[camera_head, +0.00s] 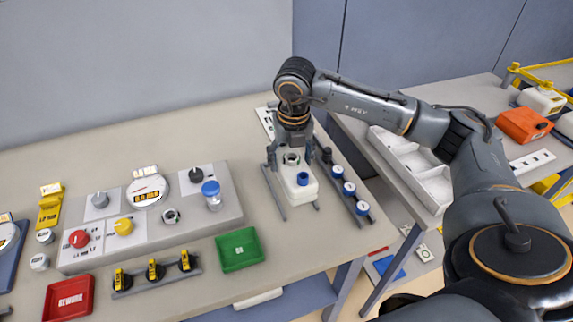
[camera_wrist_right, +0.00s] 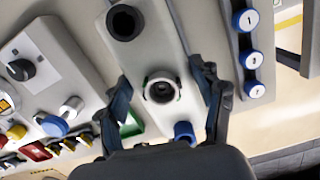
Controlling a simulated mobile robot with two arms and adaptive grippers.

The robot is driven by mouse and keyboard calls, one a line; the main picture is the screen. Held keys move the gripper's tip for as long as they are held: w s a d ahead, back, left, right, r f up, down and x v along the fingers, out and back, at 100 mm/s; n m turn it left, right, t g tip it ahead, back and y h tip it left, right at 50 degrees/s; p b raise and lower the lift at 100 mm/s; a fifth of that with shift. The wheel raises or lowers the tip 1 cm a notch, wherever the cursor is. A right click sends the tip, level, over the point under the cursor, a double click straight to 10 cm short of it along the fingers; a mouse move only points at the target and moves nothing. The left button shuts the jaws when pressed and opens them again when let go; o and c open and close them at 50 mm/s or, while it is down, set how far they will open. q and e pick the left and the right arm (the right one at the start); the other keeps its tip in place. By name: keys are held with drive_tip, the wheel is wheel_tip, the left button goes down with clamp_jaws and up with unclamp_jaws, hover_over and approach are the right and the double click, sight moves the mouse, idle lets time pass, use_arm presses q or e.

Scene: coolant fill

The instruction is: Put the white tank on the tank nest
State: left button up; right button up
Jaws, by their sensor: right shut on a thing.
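The white tank (camera_head: 299,188) stands upright at the right part of the bench, with a round dark neck and a blue cap on top. It also shows in the wrist view (camera_wrist_right: 150,60). My right gripper (camera_head: 291,158) comes down from above and is shut on the tank at its neck; its two fingers (camera_wrist_right: 165,95) flank the neck in the wrist view. The tank nest appears as thin grey rails (camera_head: 273,192) on either side of the tank. I cannot tell whether the tank rests on it or hangs just above. My left gripper is not in view.
A rack with blue numbered caps (camera_head: 349,189) stands close right of the tank. A green tray (camera_head: 239,249) and a grey control panel (camera_head: 150,215) lie to the left. A side table with a white divided tray (camera_head: 410,165) is under my right arm.

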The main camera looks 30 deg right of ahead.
sight(288, 160)
drive_tip(key=shift+w+d+f, duration=0.25)
drive_tip(key=shift+w+f, duration=0.8)
drive_tip(key=shift+f, duration=0.15)
drive_tip(key=f+p, duration=0.2)
drive_tip(key=f, duration=0.1)
drive_tip(key=shift+w, duration=0.2)
drive_tip(key=shift+f, duration=0.25)
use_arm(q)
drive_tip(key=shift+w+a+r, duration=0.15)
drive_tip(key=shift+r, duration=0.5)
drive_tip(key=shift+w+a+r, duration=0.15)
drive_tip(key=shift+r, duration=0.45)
use_arm(e)
drive_tip(key=shift+f, duration=0.1)
drive_tip(key=shift+f, duration=0.15)
drive_tip(key=o, duration=1.8)
drive_tip(key=shift+c, duration=0.2)
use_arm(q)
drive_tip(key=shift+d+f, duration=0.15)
